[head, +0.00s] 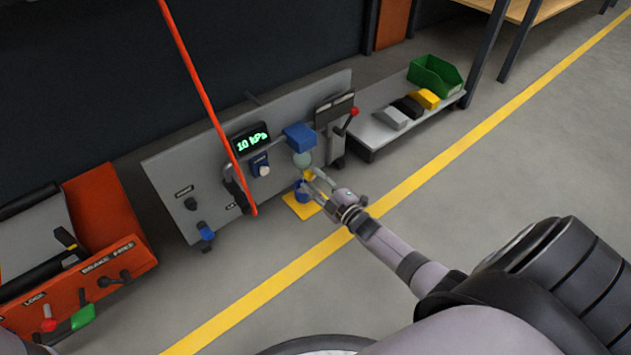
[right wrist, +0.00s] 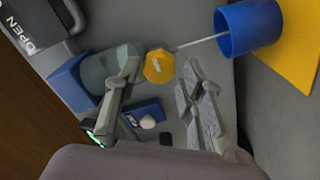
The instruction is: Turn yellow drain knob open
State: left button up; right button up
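The yellow drain knob (right wrist: 159,66) has a pale mark on its face and sits below the glass bowl (right wrist: 108,70). In the head view the yellow knob (head: 309,174) is small and partly covered by my fingers. My right gripper (head: 317,183) reaches it from the lower right. In the right wrist view my right gripper (right wrist: 163,68) is open, one finger on each side of the knob, with narrow gaps; I cannot tell whether either finger touches it. A thin rod or stream runs from the knob to the blue cup (right wrist: 250,28). My left gripper is not in view.
The blue cup stands on a yellow mat (right wrist: 298,50). The grey panel (head: 180,165) carries a "10 kPa" display (head: 252,141). A red-knobbed lever (head: 353,113) is to the right. A red bar crosses the head view. Open floor lies in front.

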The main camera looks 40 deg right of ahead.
jog(key=shift+o, duration=1)
jog(key=s+d, duration=0.1)
jog(key=s, duration=1.1)
jog(key=shift+r, duration=0.1)
